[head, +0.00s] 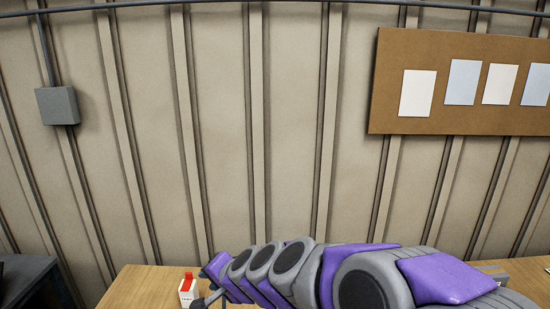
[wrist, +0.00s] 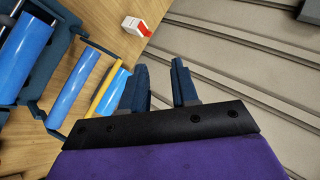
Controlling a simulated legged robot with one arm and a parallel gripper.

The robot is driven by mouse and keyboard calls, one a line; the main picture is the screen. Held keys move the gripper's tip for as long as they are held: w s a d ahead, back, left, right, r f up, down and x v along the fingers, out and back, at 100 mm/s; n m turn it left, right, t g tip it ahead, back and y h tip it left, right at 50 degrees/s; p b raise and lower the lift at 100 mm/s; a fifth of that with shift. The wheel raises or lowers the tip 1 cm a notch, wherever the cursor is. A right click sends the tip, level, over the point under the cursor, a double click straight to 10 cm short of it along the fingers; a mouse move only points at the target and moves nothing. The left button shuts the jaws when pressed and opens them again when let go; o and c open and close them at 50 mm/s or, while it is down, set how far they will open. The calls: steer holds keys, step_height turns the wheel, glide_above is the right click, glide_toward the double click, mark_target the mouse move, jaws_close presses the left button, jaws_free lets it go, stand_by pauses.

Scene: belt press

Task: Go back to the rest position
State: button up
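My gripper (wrist: 161,80) shows in the wrist view with its two dark blue fingers apart and nothing between them. In the head view my purple and grey arm stretches across the lower right, above the wooden table (head: 140,285).
Blue rollers (wrist: 68,75) in a dark blue frame and a yellow bar (wrist: 105,91) lie left of my fingers in the wrist view. A dark grey unit (head: 32,283) stands at lower left. The wall behind carries a grey box (head: 58,106) and a corkboard (head: 390,85) with papers.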

steer(key=s+d+f+n+g+h+b, duration=0.2)
steer(key=s+d+f, duration=0.3)
steer(key=s+d, duration=0.4)
steer(key=s+d+f+n+g+h+b, duration=0.1)
steer(key=s+d+f+g+h+b, duration=0.2)
steer(key=s+d+f, duration=0.3)
steer(key=s+d+f+n+g+h+b, duration=0.2)
steer(key=s+d+f, duration=0.3)
steer(key=s+d, duration=0.8)
steer(key=s+g+b, duration=0.1)
steer(key=s, duration=0.4)
steer(key=shift+f+n+g+h+b, duration=0.15)
steer(key=shift+n+g+h+b, duration=0.15)
steer(key=shift+g+b, duration=0.1)
steer(key=shift+a, duration=0.1)
